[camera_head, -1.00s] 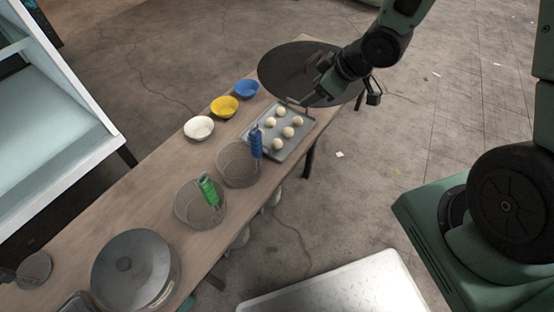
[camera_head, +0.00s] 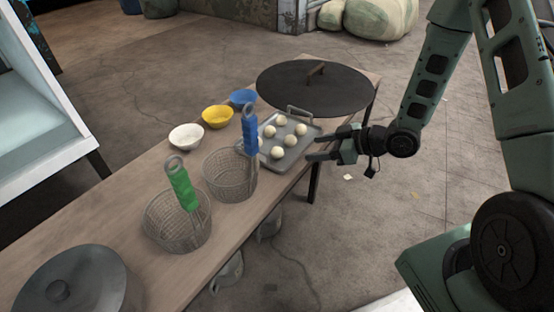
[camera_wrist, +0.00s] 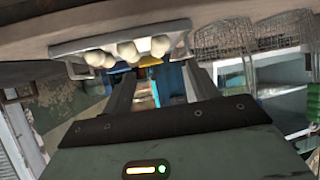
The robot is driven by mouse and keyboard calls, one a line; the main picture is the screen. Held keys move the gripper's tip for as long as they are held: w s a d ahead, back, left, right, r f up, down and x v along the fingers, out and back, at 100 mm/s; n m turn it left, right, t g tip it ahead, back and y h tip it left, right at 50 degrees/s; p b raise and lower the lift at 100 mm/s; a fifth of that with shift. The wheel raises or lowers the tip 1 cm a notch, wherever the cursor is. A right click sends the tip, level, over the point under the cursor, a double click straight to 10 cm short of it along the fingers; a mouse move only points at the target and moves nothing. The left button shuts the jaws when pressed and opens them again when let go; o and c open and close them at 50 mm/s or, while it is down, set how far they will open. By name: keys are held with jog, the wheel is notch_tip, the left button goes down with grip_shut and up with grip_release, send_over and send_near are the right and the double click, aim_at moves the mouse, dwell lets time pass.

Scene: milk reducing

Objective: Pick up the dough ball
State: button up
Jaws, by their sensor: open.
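Several pale dough balls (camera_head: 289,141) sit on a grey metal tray (camera_head: 295,158) near the far end of the wooden table. They also show in the wrist view, where the dough balls (camera_wrist: 128,50) and the tray (camera_wrist: 70,47) appear along the upper left. My gripper (camera_head: 310,147) is open, with its fingers pointing left over the tray's right edge in the head view. No dough ball is visible between the fingers. In the wrist view my gripper (camera_wrist: 158,78) points toward the tray. Whether the fingertips touch anything cannot be told.
A wire basket with a blue handle (camera_head: 250,132) stands close to the tray's left side. Another basket with a green handle (camera_head: 182,188) is nearer. White (camera_head: 187,137), yellow (camera_head: 218,116) and blue (camera_head: 243,97) bowls line the far side. A large dark round lid (camera_head: 300,88) lies behind the tray.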

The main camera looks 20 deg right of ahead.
aim_at(282, 153)
jog(key=b+x, duration=0.3)
jog(key=x, duration=0.3)
jog(key=shift+w+a+f, duration=0.2)
jog(key=shift+a+f, duration=0.05)
jog(key=b+x, duration=0.3)
jog(key=x, duration=0.1)
jog(key=shift+a+f+b, duration=0.2)
jog(key=shift+f+b, duration=0.15)
jog(key=shift+w+a, duration=0.2)
jog(key=c, duration=0.8)
